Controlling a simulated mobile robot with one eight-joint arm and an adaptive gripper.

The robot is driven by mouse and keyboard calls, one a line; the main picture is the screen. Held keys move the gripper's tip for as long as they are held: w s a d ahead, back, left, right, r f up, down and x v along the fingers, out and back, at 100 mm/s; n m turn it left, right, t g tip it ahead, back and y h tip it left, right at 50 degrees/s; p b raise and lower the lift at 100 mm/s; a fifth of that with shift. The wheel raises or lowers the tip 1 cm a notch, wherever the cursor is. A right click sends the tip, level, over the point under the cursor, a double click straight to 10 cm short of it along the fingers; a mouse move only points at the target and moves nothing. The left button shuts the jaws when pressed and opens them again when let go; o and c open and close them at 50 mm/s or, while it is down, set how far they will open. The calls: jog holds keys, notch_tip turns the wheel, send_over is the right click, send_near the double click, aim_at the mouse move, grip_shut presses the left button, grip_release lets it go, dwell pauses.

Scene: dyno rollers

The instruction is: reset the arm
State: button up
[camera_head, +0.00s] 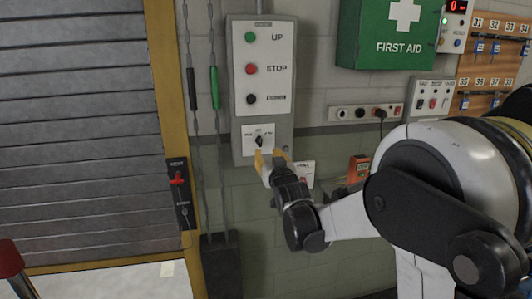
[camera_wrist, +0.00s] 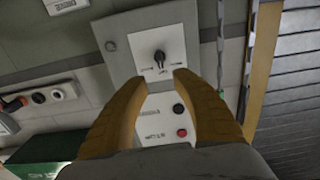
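My gripper (camera_head: 269,157) is raised in front of the lower part of the grey control box on the wall. Its two yellow-orange fingers also show in the wrist view (camera_wrist: 161,80), spread apart with an empty gap between them. A black rotary switch knob (camera_head: 259,140) on a white plate is just beyond the fingertips. In the wrist view the knob (camera_wrist: 159,61) sits ahead of the gap, and the fingers do not appear to hold it. My arm reaches in from the right in the head view, bent at the elbow.
The control box (camera_head: 236,90) carries green, red and black buttons. A roller shutter (camera_head: 80,120) with a yellow frame is at left, with a red-handled switch (camera_head: 177,180) beside it. Sockets (camera_head: 360,113), a first aid box (camera_head: 390,35) and a key board (camera_head: 490,60) line the wall at right.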

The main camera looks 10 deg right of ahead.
jog(key=s+f+g, duration=0.3)
jog(key=s+f, duration=0.1)
jog(key=s, duration=1)
jog(key=s+f+g+b, duration=0.1)
jog(key=s+f+g, duration=0.3)
jog(key=s, duration=1)
jog(key=s+f+g+b, duration=0.1)
jog(key=s+f+g, duration=0.3)
jog(key=s, duration=1)
notch_tip(320, 180, down, 2)
jog(key=shift+f, duration=0.1)
